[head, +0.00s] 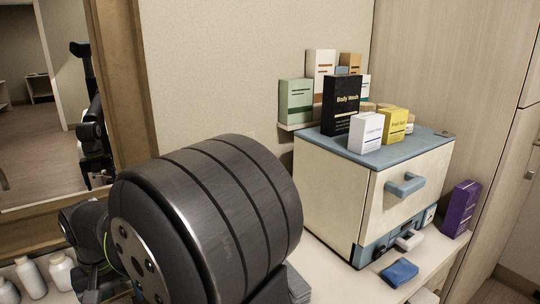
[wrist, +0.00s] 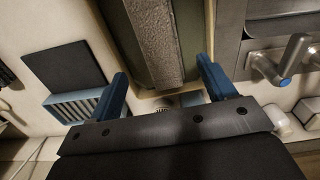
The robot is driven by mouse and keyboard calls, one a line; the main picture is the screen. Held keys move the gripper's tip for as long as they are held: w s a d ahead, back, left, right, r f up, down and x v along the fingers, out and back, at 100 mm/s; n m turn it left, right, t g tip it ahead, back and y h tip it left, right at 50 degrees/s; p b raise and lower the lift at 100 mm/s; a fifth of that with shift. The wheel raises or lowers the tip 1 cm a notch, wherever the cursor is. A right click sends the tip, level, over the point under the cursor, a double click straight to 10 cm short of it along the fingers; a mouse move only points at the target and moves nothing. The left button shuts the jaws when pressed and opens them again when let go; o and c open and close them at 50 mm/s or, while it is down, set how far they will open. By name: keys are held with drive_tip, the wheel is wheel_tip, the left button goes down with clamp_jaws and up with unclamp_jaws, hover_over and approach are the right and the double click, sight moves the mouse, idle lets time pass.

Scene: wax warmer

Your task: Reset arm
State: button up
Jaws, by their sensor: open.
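The wax warmer cabinet (head: 335,195), a cream box with a blue top and a blue front handle (head: 405,184), stands right of centre in the head view with its front closed. My arm fills the lower middle of the head view, and my gripper is hidden there. In the wrist view my gripper (wrist: 165,88) shows two blue fingers spread apart. A grey textured block or cloth (wrist: 155,35) lies beyond and between the fingers. I cannot tell whether anything touches them, but nothing is clamped.
Several boxes, including a black Body Wash box (head: 341,104), stand on and behind the cabinet. White bottles (head: 61,270) stand at lower left. A metal faucet (wrist: 285,65) is right in the wrist view.

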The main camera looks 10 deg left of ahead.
wheel_tip(320, 180, down, 11)
drive_tip(key=shift+d+r, duration=0.1)
drive_tip(key=shift+r, duration=0.05)
wheel_tip(320, 180, up, 5)
drive_tip(key=shift+f, duration=0.15)
drive_tip(key=w+d+r, duration=0.6)
drive_tip(key=d+r, duration=0.1)
drive_tip(key=d, duration=0.3)
drive_tip(key=shift+m, duration=0.5)
drive_tip(key=w+d, duration=0.5)
drive_tip(key=w, duration=0.3)
drive_tip(key=w+d+f, duration=0.1)
drive_tip(key=w+d, duration=0.5)
drive_tip(key=w, duration=0.1)
drive_tip(key=w+d, duration=0.5)
drive_tip(key=w, duration=0.3)
drive_tip(key=shift+w+d+f, duration=0.25)
drive_tip(key=shift+w, duration=0.1)
drive_tip(key=w+d+f, duration=0.1)
drive_tip(key=w+d, duration=0.5)
drive_tip(key=d, duration=0.6)
drive_tip(key=shift+w+d, duration=0.15)
drive_tip(key=shift+w, duration=0.1)
